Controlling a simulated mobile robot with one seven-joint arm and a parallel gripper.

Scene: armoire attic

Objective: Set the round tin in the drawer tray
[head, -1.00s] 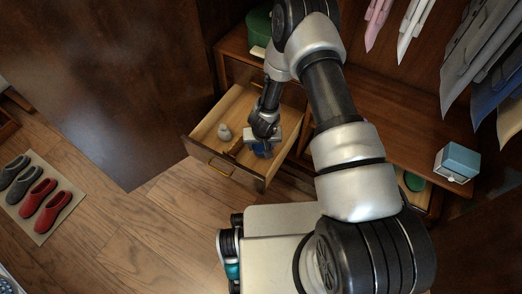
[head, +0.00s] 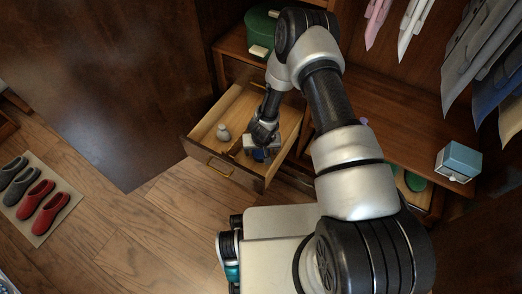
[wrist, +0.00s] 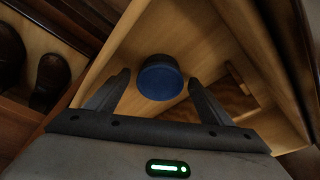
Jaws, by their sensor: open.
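The round tin (wrist: 160,78), with a blue face, is in the open drawer in the wrist view. It lies between the spread fingers of my gripper (wrist: 158,86), with gaps visible at both sides. In the head view my gripper (head: 262,147) is low inside the drawer (head: 203,130) and hides most of the tin (head: 261,156). A brown wooden tray-like part (wrist: 234,98) with a paler edge is to the right of the tin in the wrist view. I cannot tell whether the tin rests on the drawer floor.
A small grey rounded object (head: 223,133) stands in the drawer's left part. A green box (head: 261,25) is on the cabinet behind. A blue box (head: 458,161) stands on the right shelf. The drawer walls close in around my gripper. Shoes (head: 38,195) lie on a mat at left.

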